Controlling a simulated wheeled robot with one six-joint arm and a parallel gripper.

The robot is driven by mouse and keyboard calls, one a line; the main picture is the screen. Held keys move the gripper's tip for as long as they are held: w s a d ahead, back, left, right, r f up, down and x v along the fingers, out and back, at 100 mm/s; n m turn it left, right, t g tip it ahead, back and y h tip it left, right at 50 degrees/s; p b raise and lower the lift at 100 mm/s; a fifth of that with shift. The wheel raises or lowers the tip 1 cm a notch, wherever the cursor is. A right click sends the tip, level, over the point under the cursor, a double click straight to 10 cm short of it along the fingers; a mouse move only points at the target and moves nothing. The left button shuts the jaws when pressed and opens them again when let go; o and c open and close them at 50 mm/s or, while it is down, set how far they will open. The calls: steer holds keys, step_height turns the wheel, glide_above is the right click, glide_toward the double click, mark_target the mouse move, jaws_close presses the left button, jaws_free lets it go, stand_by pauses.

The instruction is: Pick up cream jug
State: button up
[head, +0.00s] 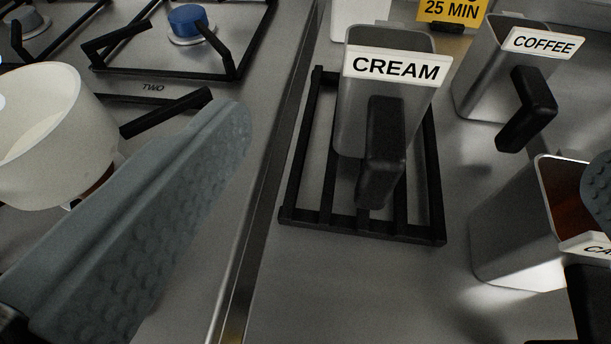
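The cream jug (350,118) is a grey metal jug with a white "CREAM" label on its rim and a black handle (383,150) facing me. It stands upright on a black slatted rack (365,228) right of centre. My gripper (415,155) is open. Its left finger, grey with a bumpy pad, reaches up to the left of the rack. Only a small part of the right finger shows at the right edge. The cream jug is beyond and between the fingers, and neither finger appears to touch it.
A jug labelled "COFFEE" (490,75) stands at the upper right. Another jug (515,235) with brown contents and a partly cut label is at the lower right, close to the right finger. A white pot (45,140) and black burner grates (165,70) are at left. A yellow "25 MIN" sign (452,10) is behind.

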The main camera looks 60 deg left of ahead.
mark_target(391, 83)
steer(key=shift+g, duration=0.6)
steer(key=x, duration=0.4)
steer(key=f+x, duration=0.1)
steer(key=x, duration=0.3)
steer(key=d+f+x, duration=0.1)
steer(key=x, duration=0.3)
steer(key=shift+w+a, duration=0.15)
steer(key=shift+w+d+x, duration=0.15)
steer(key=shift+x, duration=1.3)
steer(key=shift+w+d+x, duration=0.15)
steer(key=shift+x, duration=1.3)
steer(key=shift+f, duration=0.1)
steer(key=c, duration=1.6)
step_height(391, 83, up, 10)
